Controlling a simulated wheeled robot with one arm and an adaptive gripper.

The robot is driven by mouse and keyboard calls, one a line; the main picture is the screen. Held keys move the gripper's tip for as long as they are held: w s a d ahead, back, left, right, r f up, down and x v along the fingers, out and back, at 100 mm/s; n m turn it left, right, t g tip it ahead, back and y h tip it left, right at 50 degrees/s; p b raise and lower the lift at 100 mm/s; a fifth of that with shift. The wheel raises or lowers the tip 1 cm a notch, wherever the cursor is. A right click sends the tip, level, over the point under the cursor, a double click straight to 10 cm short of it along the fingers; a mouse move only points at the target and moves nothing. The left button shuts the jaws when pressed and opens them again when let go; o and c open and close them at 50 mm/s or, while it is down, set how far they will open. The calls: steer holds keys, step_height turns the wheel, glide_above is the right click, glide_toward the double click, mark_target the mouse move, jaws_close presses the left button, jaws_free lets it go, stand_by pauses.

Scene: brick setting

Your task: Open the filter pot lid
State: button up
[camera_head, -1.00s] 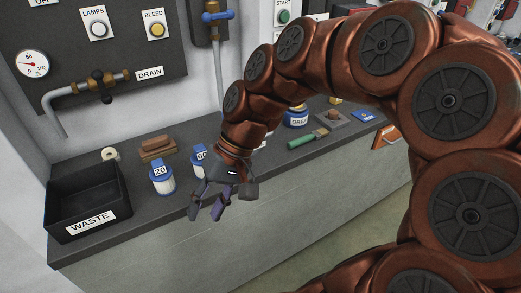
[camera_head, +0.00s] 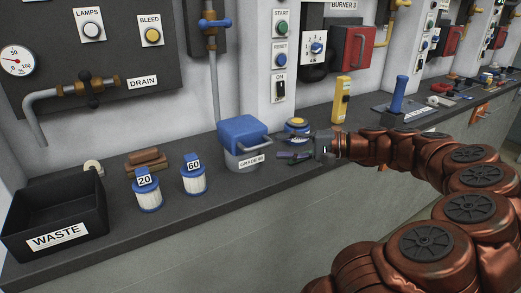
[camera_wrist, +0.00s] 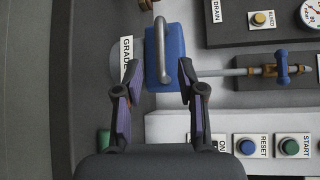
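The filter pot (camera_head: 240,161) stands on the dark counter, a pale body with a "GRADE 60" label. Its blue lid (camera_head: 240,131) sits down on top, with a grey bar handle (camera_head: 257,152) on the side toward my gripper. My gripper (camera_head: 286,147) is just right of the pot, pointing left at the handle. In the wrist view my gripper (camera_wrist: 160,78) is open and empty, its two fingers spread. The blue lid (camera_wrist: 172,55) and handle (camera_wrist: 160,48) lie ahead between the fingertips. I see no contact with the handle.
White filters with blue caps, marked 20 (camera_head: 147,192) and 60 (camera_head: 193,177), stand left of the pot. A black waste bin (camera_head: 55,237) is at the far left, with brown blocks (camera_head: 145,163) behind the filters.

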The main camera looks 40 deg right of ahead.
mark_target(264, 147)
steer(key=x, duration=0.6)
steer(key=shift+w+a, duration=0.25)
jaws_close()
stand_by(0.4)
